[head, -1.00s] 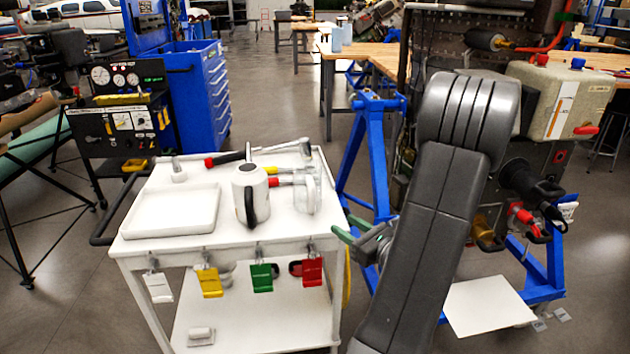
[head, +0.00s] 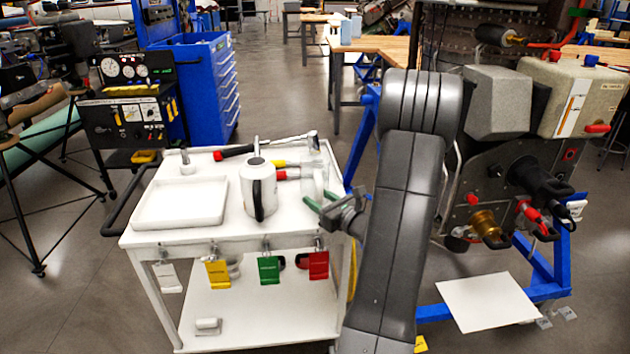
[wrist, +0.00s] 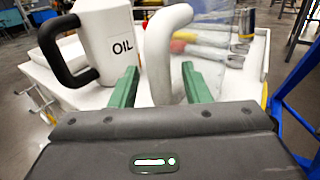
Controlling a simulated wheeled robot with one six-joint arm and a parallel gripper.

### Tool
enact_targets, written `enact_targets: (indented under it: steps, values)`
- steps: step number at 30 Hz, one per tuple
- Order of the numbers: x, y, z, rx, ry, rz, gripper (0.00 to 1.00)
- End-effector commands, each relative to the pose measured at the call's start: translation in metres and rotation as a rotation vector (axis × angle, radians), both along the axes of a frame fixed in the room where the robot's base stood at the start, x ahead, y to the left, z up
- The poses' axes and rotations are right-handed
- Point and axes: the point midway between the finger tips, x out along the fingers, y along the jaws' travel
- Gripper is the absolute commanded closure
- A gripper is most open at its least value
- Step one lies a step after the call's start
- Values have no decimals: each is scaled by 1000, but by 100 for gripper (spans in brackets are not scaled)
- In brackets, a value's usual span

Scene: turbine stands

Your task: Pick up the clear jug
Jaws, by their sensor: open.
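The clear jug (head: 312,178) stands at the right side of the white cart's top, beside the white oil can (head: 258,187). It is see-through and hard to outline. In the wrist view its clear wall (wrist: 213,80) shows behind the right finger. A pale curved bar, which looks like its handle (wrist: 160,50), shows between the fingers. My gripper (head: 322,200) is open, with green fingers pointing at the jug from the right. In the wrist view my gripper (wrist: 160,82) has the bar in line with its gap. I cannot tell whether they touch.
The oil can (wrist: 108,45), with its black handle, stands close to the left finger. Tools with red and yellow handles (head: 285,170) lie behind the jug. An empty white tray (head: 180,204) is at left. Coloured tags (head: 268,270) hang along the cart's front edge.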

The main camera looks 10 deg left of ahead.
Motion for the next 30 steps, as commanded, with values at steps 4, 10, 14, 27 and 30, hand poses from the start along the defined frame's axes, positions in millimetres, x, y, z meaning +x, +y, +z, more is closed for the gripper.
enact_targets:
  steps: [4, 10, 14, 27, 30]
  values:
    - [1, 1, 0, 0, 0, -1, 57]
    - [1, 1, 0, 0, 0, -1, 79]
    - [1, 1, 0, 0, 0, -1, 100]
    - [1, 1, 11, 1, -3, 0, 100]
    - [1, 1, 26, 1, -6, 0, 100]
